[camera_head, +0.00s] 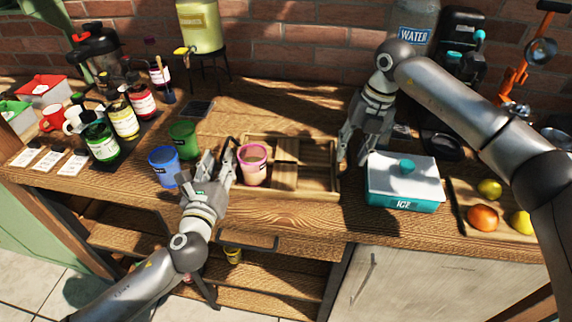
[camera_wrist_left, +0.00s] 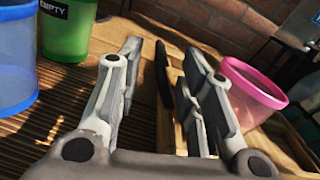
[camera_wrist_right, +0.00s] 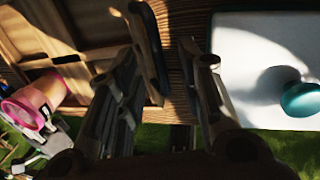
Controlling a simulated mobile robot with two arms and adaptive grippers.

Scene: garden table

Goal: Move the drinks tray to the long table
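The wooden drinks tray (camera_head: 306,192) lies flat on the wooden counter, with divided compartments. A pink-rimmed cup (camera_head: 253,168) stands in its left compartment; it also shows in the left wrist view (camera_wrist_left: 250,92). My left gripper (camera_head: 220,158) is at the tray's left end, its fingers apart on either side of a dark bar (camera_wrist_left: 162,73) that looks like the tray's handle. My right gripper (camera_head: 354,154) is at the tray's right end, fingers apart, with a similar dark bar (camera_wrist_right: 149,48) between them. Gaps show beside both bars. The long table is not identifiable.
A blue cup (camera_head: 163,167) and green cup (camera_head: 184,138) stand left of the tray. A teal-and-white ice box (camera_head: 403,182) is close to my right gripper. Fruit (camera_head: 483,218) lies farther right. Bottles (camera_head: 101,142) stand at left; a brick wall (camera_head: 285,50) closes the back.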

